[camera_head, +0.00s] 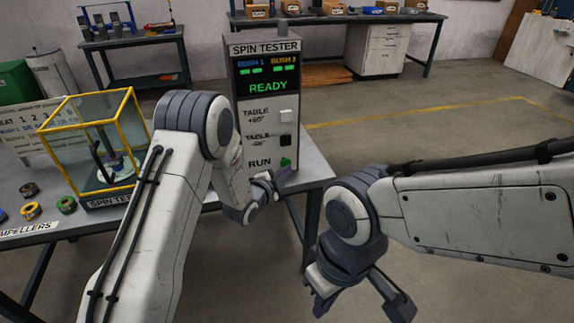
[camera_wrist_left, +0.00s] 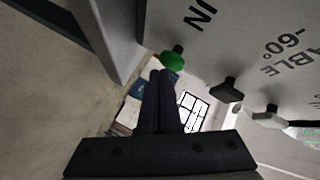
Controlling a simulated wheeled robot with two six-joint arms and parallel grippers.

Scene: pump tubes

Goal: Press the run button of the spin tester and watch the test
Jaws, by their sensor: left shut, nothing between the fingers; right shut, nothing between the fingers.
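My left gripper (camera_head: 282,176) is shut and empty, just below and in front of the run button. In the left wrist view the green run button (camera_wrist_left: 172,60) is just beyond the shut fingertips (camera_wrist_left: 161,74), with a small gap seeming to show. My right gripper (camera_head: 386,294) is shut and empty, low at the right, away from the cabinet.
A yellow-framed glass case (camera_head: 137,105) stands on the table (camera_head: 315,171) to the left, partly behind my left arm. Open floor lies right of the cabinet.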

